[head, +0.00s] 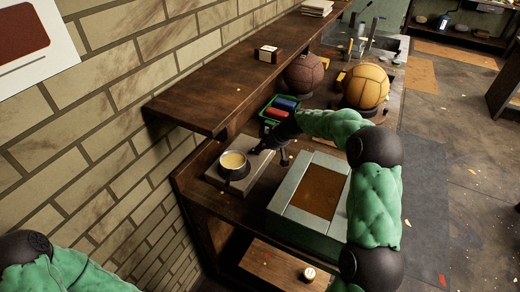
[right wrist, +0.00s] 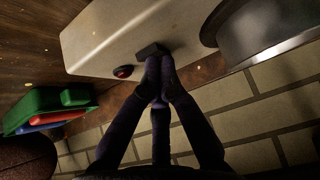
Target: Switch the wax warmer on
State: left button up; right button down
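The wax warmer (head: 214,178) is a pale grey block on the wooden bench against the brick wall, with a dark pot of yellow wax (head: 234,161) on it. In the right wrist view its pale body (right wrist: 110,42) carries a dark switch (right wrist: 151,50) and a small red round light or button (right wrist: 123,72). The metal pot (right wrist: 262,35) shows at upper right. My right gripper (head: 257,149) is at the warmer's far end; its fingertips (right wrist: 160,60) are together at the dark switch, seemingly touching it. My left gripper is out of view.
A green tray (head: 276,107) with red and blue items lies beyond the warmer. A brown ball (head: 303,73) and a tan ball (head: 366,86) sit farther back. A grey-green box (head: 278,204) with a brown top stands nearby. A wooden shelf (head: 190,103) overhangs the bench.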

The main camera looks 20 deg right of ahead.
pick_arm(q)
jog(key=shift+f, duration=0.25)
pick_arm(e)
jog(key=shift+f, duration=0.1)
pick_arm(q)
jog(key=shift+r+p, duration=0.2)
jog(key=shift+p, duration=0.15)
pick_arm(e)
jog(key=shift+w+a+r, duration=0.4)
jog(key=shift+w, duration=0.15)
